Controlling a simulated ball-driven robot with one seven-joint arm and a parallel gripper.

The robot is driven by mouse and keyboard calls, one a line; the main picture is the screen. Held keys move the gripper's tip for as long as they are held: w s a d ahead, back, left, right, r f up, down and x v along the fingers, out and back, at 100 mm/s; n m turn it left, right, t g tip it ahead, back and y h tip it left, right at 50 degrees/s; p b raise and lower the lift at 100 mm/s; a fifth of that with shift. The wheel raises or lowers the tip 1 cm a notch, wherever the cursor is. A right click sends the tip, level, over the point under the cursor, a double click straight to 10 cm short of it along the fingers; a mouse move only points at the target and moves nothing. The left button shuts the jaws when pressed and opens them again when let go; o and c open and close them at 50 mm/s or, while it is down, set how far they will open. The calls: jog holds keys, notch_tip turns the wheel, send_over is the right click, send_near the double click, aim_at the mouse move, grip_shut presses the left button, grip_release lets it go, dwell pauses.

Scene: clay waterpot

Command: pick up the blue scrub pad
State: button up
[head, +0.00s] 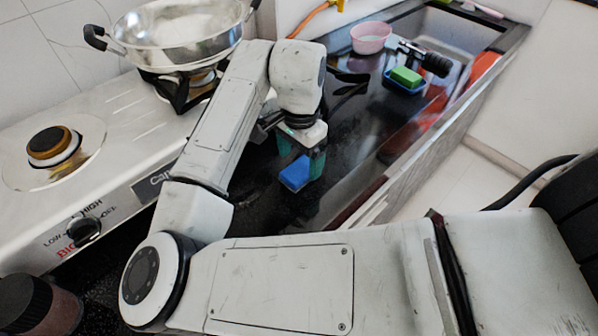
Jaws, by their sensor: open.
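The blue scrub pad (295,174) is on the black counter near the middle of the head view. My gripper (303,162) points down right at the pad, with its teal fingers beside and behind it. The jaws are open. The gripper covers part of the pad, and I cannot tell whether the fingers touch it.
A stove (125,130) with a large steel pan (180,40) stands on the left. A pink bowl (371,37), a green block (406,76) in a blue dish (403,88) and a black object (436,64) are farther back. The counter's edge drops off to the right.

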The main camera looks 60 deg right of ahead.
jog(key=shift+a+f, duration=0.1)
jog(key=shift+f, duration=1.35)
jog(key=shift+c, duration=0.2)
jog(key=c, duration=1.1)
jog(key=shift+r, duration=0.2)
jog(key=shift+r, duration=0.65)
jog(key=s+a+r, duration=0.2)
jog(key=s+r, duration=0.1)
jog(key=s, duration=0.1)
jog(key=s+a+r+p, duration=0.1)
jog(key=s+a+r, duration=0.1)
jog(key=s+r, duration=0.2)
jog(key=s+a+r+p, duration=0.1)
jog(key=s+a+r, duration=0.1)
jog(key=s+r, duration=0.2)
jog(key=shift+s+r, duration=0.2)
jog(key=shift+s, duration=0.15)
